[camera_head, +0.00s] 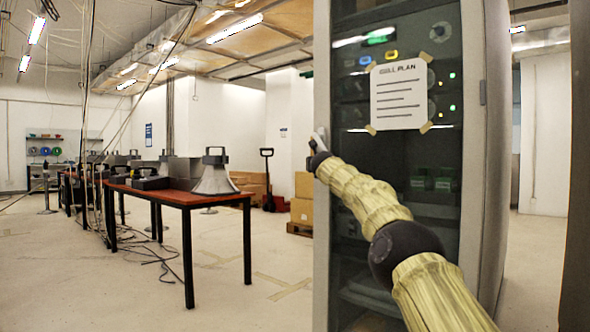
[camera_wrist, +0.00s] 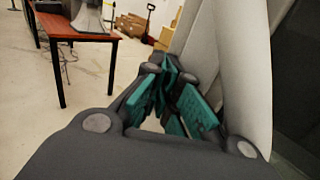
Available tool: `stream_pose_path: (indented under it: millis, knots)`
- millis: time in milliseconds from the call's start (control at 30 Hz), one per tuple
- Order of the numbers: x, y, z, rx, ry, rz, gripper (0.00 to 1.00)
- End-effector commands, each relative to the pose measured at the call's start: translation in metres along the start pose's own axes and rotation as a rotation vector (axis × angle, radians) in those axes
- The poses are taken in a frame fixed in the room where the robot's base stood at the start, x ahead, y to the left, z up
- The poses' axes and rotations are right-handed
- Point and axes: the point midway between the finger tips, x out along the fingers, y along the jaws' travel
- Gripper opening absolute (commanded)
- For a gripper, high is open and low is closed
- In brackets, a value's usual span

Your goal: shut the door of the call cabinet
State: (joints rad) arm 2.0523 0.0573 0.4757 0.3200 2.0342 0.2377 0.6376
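The call cabinet is tall and grey, at the right of the head view. Its dark glass door (camera_head: 400,165) has a pale grey frame (camera_head: 322,240) and carries a taped paper sheet (camera_head: 398,95). How far the door stands ajar is not clear. My gripper (camera_head: 319,140) is at the door's left edge, at mid height, partly hidden by my arm. In the wrist view my gripper (camera_wrist: 169,70) has teal pads, with its tips close together beside a pale upright panel (camera_wrist: 235,60). I cannot tell whether the tips hold the panel's edge or only touch it.
A red-brown table (camera_head: 180,195) with loudspeaker horns and other gear stands at left, with cables on the floor. Cardboard boxes (camera_head: 302,205) and a pallet jack (camera_head: 268,185) stand behind. Open floor (camera_head: 250,290) lies between table and cabinet.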

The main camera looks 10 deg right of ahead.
Motion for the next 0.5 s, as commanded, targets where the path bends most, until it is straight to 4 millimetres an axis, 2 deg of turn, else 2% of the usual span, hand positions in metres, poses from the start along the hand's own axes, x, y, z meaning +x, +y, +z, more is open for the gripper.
stream_pose_path:
  millis: [300,500]
  knots:
    - [-0.017,0.047,-0.005,-0.002,0.001,0.02,0.0]
    - [-0.032,0.058,-0.005,-0.004,0.003,0.018,0.0]
